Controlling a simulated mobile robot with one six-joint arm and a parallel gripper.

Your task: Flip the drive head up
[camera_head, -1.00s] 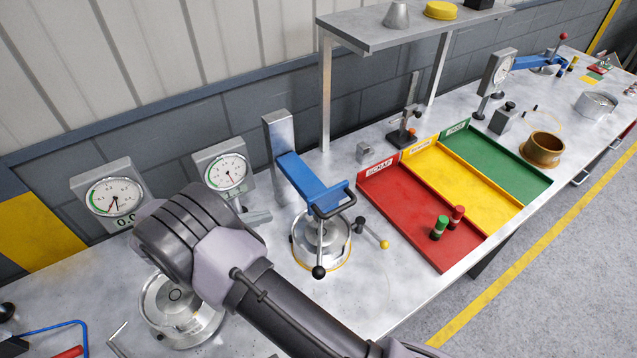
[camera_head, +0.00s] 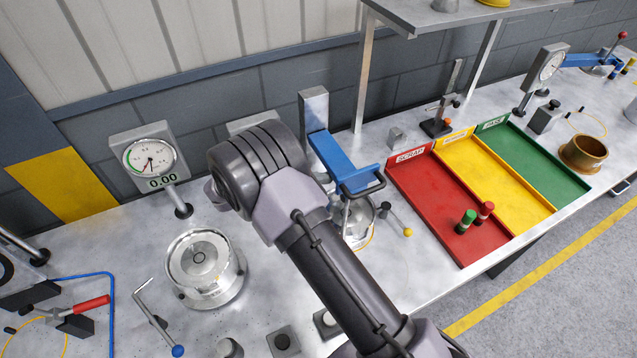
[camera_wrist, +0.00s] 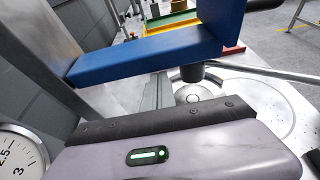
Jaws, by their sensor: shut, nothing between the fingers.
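The drive head is a blue arm (camera_head: 340,162) reaching forward from a grey column (camera_head: 314,108), with a black handle (camera_head: 365,184) at its front. It is lowered over a round metal fixture (camera_head: 358,225), which my arm partly hides. In the wrist view the blue head (camera_wrist: 150,55) spans the upper middle, above the round fixture (camera_wrist: 195,93). My gripper (camera_wrist: 157,92) shows there as thin grey fingers, shut and empty, below the blue head. I cannot tell whether they touch it. In the head view my arm hides the fingers.
A dial gauge (camera_head: 149,160) and a round metal fixture (camera_head: 203,262) stand left of my arm. A red tray (camera_head: 440,208), yellow tray (camera_head: 490,175) and green tray (camera_head: 545,165) lie to the right. A shelf (camera_head: 450,15) overhangs behind. Another dial (camera_wrist: 20,155) shows at lower left in the wrist view.

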